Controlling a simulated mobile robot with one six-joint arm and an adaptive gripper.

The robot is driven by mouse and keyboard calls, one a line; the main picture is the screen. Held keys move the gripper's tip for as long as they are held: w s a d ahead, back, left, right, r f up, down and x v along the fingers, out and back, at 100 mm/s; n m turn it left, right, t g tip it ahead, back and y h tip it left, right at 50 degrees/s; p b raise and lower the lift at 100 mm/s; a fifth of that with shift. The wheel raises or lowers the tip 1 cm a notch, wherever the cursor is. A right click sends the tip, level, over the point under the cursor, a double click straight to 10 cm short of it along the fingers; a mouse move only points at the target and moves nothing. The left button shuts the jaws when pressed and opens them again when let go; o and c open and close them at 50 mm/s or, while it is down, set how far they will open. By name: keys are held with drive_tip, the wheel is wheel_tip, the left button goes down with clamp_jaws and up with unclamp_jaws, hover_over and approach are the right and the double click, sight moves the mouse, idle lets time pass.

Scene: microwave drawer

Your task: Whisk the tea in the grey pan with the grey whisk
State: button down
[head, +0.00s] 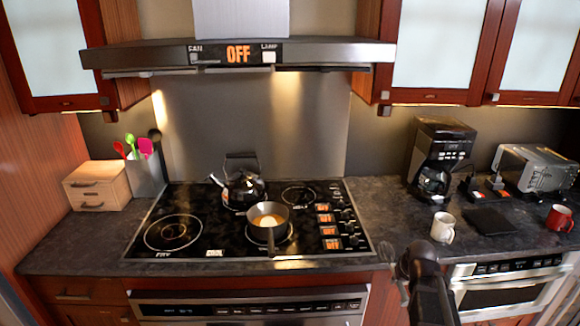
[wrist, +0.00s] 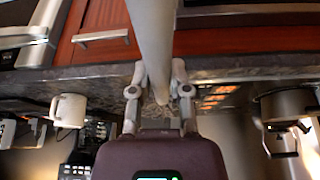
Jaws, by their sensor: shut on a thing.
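The grey pan (head: 268,231) sits on the front middle of the black cooktop, with its handle toward me. Pale orange-brown tea (head: 267,220) shows inside it. My gripper (wrist: 158,92) is shut on a pale grey rod, which looks like the handle of the grey whisk (wrist: 152,40). The rod runs from the top of the wrist view down between the two fingers. In the head view my gripper (head: 402,272) is in front of the counter's edge, right of the cooktop and apart from the pan.
A black kettle (head: 243,188) stands behind the pan. A white mug (head: 443,227) stands on the counter to the right, near a coffee maker (head: 437,160), a toaster (head: 533,170) and a red mug (head: 559,218). A utensil holder (head: 147,176) and a wooden box (head: 97,185) are left.

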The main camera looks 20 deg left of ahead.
drive_tip(key=shift+s, duration=0.3)
drive_tip(key=shift+w+d, duration=0.1)
drive_tip(key=shift+d, duration=0.05)
idle(0.3)
